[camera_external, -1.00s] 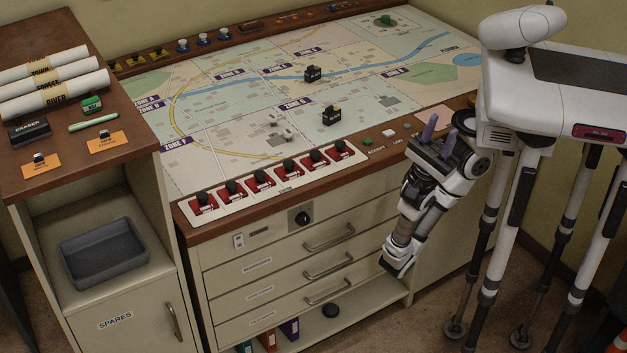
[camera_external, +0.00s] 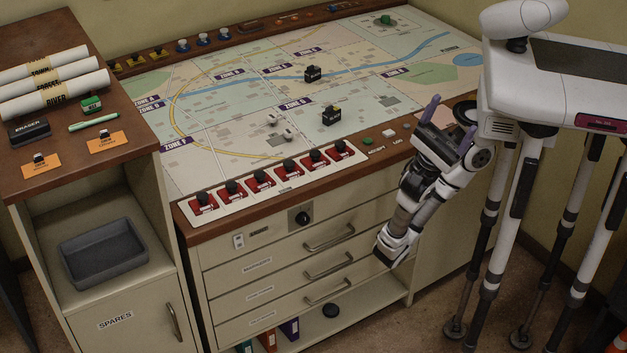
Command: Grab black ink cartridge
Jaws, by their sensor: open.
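Two small dark pieces sit on orange cards on the left cabinet's top: one on the front-left card (camera_external: 40,158) and one on the card to its right (camera_external: 106,134). Either may be the black ink cartridge; the card print is too small to read. My gripper (camera_external: 448,122), with two purple fingers spread apart, is open and empty. It is at the right end of the map desk, over its front edge, far from both cards.
A black eraser (camera_external: 29,131), a green block (camera_external: 91,104), a green pen (camera_external: 93,122) and rolled maps (camera_external: 50,86) share the cabinet top. Red switches (camera_external: 262,179) line the desk's front edge. Black blocks (camera_external: 332,117) stand on the map (camera_external: 225,130). A grey tray (camera_external: 103,253) sits below.

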